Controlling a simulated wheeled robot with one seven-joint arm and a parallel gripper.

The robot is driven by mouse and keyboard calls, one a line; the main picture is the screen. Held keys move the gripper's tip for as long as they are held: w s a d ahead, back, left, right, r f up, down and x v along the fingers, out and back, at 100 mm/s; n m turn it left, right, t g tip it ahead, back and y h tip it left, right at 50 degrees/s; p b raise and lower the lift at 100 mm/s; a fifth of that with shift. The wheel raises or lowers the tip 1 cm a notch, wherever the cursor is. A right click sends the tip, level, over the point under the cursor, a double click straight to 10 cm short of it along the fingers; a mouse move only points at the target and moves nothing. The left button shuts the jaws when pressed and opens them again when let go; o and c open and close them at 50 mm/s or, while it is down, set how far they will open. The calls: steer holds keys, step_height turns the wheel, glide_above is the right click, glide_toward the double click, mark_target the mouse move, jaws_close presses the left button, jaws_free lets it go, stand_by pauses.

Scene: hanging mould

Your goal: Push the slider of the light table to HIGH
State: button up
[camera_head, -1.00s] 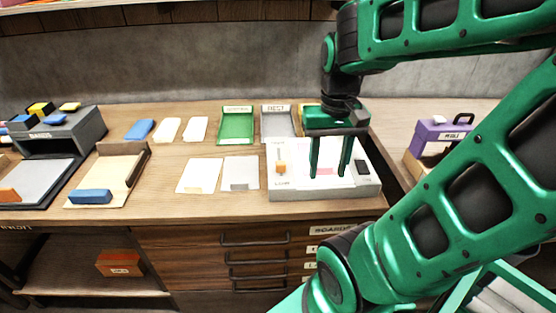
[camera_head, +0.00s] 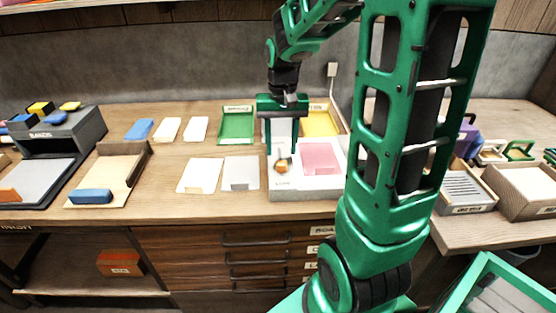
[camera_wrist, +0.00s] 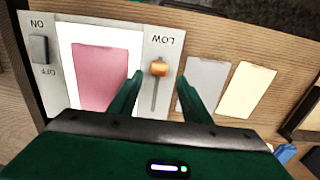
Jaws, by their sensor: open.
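The light table (camera_head: 311,184) is a pale box on the bench with a pink sheet (camera_head: 318,157) on its lit top. Its orange slider knob (camera_head: 281,167) sits on the left strip, near the LOW end of the slot. In the wrist view the knob (camera_wrist: 159,68) is by the upside-down LOW label, and the slot runs from it toward my gripper. My gripper (camera_head: 282,151) is open above the strip. In the wrist view its fingertips (camera_wrist: 160,75) show on either side of the knob, with gaps; I cannot tell their height. The HIGH end is hidden by my gripper.
A white sheet (camera_head: 199,175) and a grey sheet (camera_head: 240,173) lie left of the light table. Green (camera_head: 236,124) and yellow (camera_head: 320,123) trays stand behind it. An ON/OFF switch (camera_wrist: 40,49) is on the light table's other side.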

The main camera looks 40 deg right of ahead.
mark_target(281, 161)
steer(key=shift+f, duration=2.6)
steer(key=shift+c, duration=0.6)
jaws_close()
